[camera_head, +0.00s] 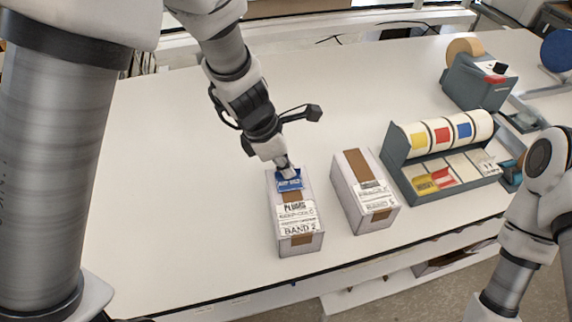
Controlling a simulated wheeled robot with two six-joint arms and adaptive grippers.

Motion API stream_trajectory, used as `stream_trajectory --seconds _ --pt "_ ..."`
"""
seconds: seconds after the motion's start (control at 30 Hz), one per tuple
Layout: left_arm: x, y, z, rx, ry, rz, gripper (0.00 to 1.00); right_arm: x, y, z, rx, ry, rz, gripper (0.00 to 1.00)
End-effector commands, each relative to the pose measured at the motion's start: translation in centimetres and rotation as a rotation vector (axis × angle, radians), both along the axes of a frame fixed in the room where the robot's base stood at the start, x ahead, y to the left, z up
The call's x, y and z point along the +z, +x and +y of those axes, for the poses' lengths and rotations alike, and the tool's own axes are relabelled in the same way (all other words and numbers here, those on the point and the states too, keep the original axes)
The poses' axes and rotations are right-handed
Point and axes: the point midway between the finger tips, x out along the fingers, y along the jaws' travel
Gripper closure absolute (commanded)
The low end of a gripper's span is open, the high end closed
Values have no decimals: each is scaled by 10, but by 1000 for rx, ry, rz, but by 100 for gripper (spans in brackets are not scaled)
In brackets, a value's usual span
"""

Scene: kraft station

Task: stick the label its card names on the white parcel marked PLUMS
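The white parcel marked PLUMS (311,246) lies on the table with a brown tape strip and a printed card reading BAND 2 at its near end. A blue label (289,184) with white print is at the far end of its top. My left gripper (285,170) is over that end, its narrow fingers close together at the label's far edge. The fingers look shut on the label, though they hide that edge. Whether the label is stuck down cannot be told. My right gripper is outside the picture; only part of that arm shows at the right.
A second white parcel (348,203) with brown tape and a card stands just right. A grey label dispenser (397,157) holds rolls marked yellow, red and blue, with yellow and red labels in front. A tape dispenser (468,82) stands behind. The table's left is clear.

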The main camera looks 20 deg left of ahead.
Motion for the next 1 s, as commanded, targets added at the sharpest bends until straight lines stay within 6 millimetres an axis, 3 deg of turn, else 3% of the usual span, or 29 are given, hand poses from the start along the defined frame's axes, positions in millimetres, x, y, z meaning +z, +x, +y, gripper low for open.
stream_trajectory --seconds 0.33,0.37,0.43,0.47,0.77,1.0 --pt "-2 0 0 0 0 0 100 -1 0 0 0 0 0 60" --pt "-2 0 0 0 0 0 95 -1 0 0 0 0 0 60" --pt "-2 0 0 0 0 0 70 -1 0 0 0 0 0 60" --pt "-2 0 0 0 0 0 65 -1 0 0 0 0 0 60" --pt "-1 0 0 1 -1 1 65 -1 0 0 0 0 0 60" --pt "15 0 0 0 0 0 65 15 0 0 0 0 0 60"
